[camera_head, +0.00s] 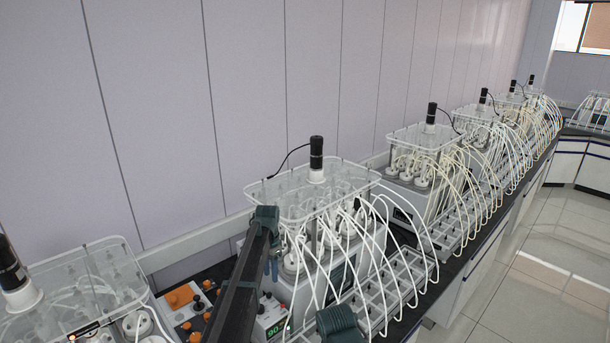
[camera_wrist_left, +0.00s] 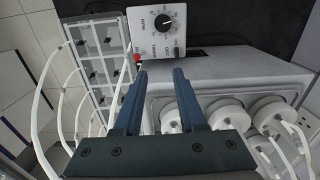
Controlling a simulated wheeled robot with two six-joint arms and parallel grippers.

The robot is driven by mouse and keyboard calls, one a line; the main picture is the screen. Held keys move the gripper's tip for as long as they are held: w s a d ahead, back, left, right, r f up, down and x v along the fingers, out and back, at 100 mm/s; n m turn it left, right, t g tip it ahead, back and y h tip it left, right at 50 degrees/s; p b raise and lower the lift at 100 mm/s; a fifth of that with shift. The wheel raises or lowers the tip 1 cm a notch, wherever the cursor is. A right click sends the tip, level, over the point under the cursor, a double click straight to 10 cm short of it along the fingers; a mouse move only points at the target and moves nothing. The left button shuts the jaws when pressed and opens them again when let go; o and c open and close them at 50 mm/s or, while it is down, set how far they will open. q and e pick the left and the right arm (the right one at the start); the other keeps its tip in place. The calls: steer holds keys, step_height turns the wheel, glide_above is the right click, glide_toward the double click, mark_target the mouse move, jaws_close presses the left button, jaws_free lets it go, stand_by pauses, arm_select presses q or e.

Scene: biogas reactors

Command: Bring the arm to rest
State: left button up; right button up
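My left arm comes up from the bottom of the head view as a dark link, with a dark teal block at its upper end. The left gripper (camera_head: 274,266) hangs below that block, small and partly hidden, in front of a reactor. In the left wrist view the two blue-teal fingers (camera_wrist_left: 160,72) stand apart with nothing between them. Past their tips is a white control box (camera_wrist_left: 158,32) with a knob and a red button. Another dark teal part (camera_head: 340,322) shows at the bottom edge of the head view; I cannot tell whether it is my right gripper.
A reactor with a clear lid (camera_head: 312,190) stands beside the left arm, its white tubes looping to a tube rack (camera_head: 395,290). Another reactor (camera_head: 90,280) is at the lower left. More reactors line the bench. An orange-knobbed panel (camera_head: 183,297) lies between. The floor (camera_head: 545,270) is clear.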

arm_select(q)
steer(key=s+d+f+n+b, duration=0.1)
steer(key=s+d+f+b, duration=0.2)
steer(key=s, duration=0.9)
steer(key=s+d+f+n+b, duration=0.2)
steer(key=s+d+f+b, duration=0.1)
steer(key=s+f+b, duration=0.6)
steer(key=s+d+f+n+y+b, duration=0.1)
steer(key=s+d+f+b, duration=0.2)
steer(key=s, duration=1.3)
step_height(320, 180, down, 5)
steer(key=b, duration=0.3)
steer(key=shift+d+n, duration=0.2)
steer(key=shift+n, duration=0.2)
